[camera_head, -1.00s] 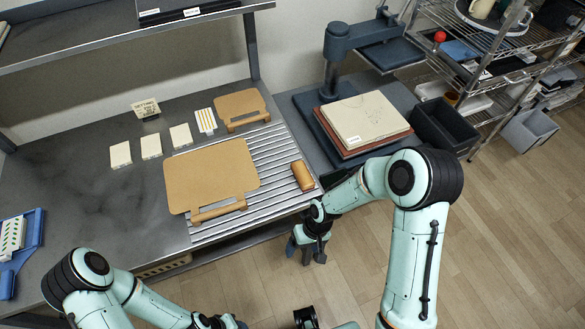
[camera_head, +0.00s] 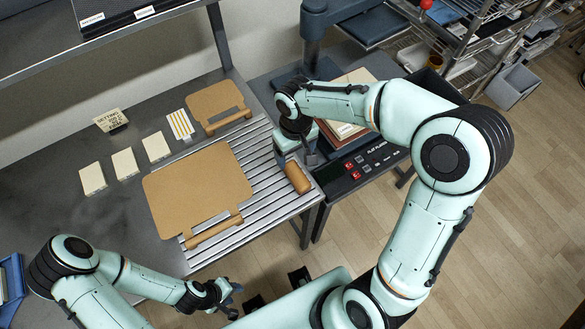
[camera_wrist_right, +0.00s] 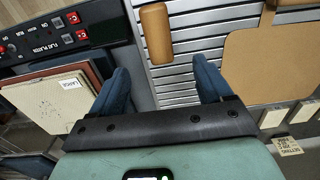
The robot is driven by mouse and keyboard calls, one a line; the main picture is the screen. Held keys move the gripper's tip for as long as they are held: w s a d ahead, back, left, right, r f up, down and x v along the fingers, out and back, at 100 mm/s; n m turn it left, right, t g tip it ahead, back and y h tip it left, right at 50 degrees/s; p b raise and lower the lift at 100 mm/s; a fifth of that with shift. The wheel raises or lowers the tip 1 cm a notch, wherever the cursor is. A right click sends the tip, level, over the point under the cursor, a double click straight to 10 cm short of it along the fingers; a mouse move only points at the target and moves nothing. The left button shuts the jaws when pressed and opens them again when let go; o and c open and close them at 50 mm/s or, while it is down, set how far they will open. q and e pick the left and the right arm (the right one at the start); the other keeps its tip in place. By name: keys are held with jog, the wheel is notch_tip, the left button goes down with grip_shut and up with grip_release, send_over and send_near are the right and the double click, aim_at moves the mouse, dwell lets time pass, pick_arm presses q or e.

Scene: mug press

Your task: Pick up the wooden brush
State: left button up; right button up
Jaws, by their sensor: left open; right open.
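The wooden brush (camera_head: 297,178), a short brown rounded bar, lies on the slatted metal rack (camera_head: 264,160) near its right edge. It also shows in the right wrist view (camera_wrist_right: 157,33), beyond the gap between the fingers. My right gripper (camera_head: 297,158) is open and empty, just behind the brush in the head view; I cannot tell its exact height. In the wrist view my right gripper's blue fingers (camera_wrist_right: 160,72) stand wide apart, not touching the brush. My left gripper (camera_head: 229,297) is open and empty, off the table's front edge.
A large tan board (camera_head: 195,185) with a wooden handle lies on the rack left of the brush. A smaller board (camera_head: 215,96) lies behind. The press with its control panel (camera_head: 370,162) stands right of the rack. Several pale tiles (camera_head: 124,163) lie on the left.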

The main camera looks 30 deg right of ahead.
send_over(297, 174)
jog(key=f, duration=0.6)
jog(key=shift+s+a, duration=0.15)
jog(key=shift+a, duration=0.1)
notch_tip(297, 174, down, 6)
jog(key=shift+d+r, duration=0.15)
jog(key=shift+r, duration=0.05)
pick_arm(q)
jog(key=shift+s+f, duration=0.35)
jog(key=shift+s, duration=0.1)
pick_arm(e)
jog(key=c, duration=1.1)
jog(key=shift+r, duration=0.1)
pick_arm(q)
jog(key=shift+w+r+p, duration=0.8)
jog(key=shift+w+r, duration=0.25)
jog(key=shift+r, duration=0.2)
pick_arm(e)
notch_tip(297, 174, up, 20)
